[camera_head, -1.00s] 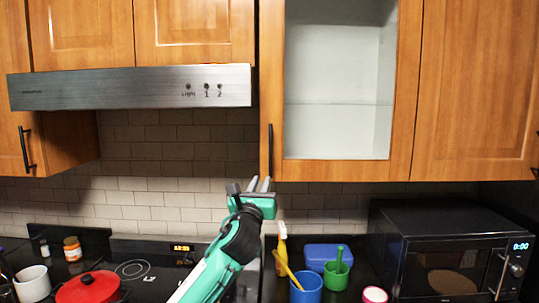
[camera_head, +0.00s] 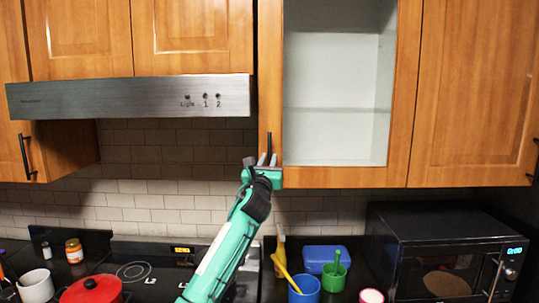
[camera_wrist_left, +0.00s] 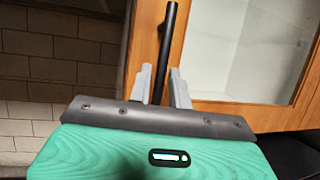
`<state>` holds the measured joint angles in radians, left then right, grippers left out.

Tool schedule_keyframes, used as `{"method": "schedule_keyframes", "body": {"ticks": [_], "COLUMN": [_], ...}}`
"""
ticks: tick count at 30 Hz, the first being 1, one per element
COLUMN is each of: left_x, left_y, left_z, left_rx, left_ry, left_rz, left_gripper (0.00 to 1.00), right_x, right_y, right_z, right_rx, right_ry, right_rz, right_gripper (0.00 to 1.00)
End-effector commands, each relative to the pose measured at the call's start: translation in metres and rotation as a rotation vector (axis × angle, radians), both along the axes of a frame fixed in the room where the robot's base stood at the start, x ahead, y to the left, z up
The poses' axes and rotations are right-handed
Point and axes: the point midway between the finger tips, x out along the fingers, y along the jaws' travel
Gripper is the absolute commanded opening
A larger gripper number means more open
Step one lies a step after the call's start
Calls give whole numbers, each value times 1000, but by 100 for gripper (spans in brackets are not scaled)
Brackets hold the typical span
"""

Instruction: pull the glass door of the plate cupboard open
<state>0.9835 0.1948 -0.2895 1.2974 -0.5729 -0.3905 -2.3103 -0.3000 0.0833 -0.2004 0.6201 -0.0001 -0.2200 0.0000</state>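The plate cupboard's glass door (camera_head: 335,177) has a wooden frame around a clear pane and looks shut. Its dark vertical bar handle (camera_head: 269,142) is at the lower left of the frame. My left gripper (camera_head: 267,159) is at the lower end of this handle. In the left wrist view, the two grey fingers of my left gripper (camera_wrist_left: 161,78) stand apart, one on each side of the handle (camera_wrist_left: 170,35). The fingers do not look clamped on it. My right gripper is not in view.
A steel range hood (camera_head: 130,97) is to the left of the door. Below are a red pot (camera_head: 90,291), a blue cup (camera_head: 304,290), a green cup (camera_head: 334,277) and a black microwave (camera_head: 445,255). The space in front of the glass door is clear.

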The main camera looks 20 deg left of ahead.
Motion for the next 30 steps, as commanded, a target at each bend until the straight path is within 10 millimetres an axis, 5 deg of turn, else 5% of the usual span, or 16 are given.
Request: {"method": "schedule_keyframes", "body": {"ticks": [15,19,30], "left_x": [13,13,8], "left_y": [1,1,-1], "left_z": [4,4,3], "left_rx": [0,0,-1], "left_ry": [1,1,1], "left_rz": [0,-1,17], "left_gripper": [20,0,0], "right_x": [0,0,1], "right_y": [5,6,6], "right_z": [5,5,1], "right_rx": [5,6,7], "right_ry": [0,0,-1], "right_rz": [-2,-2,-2], "right_gripper": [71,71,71]}}
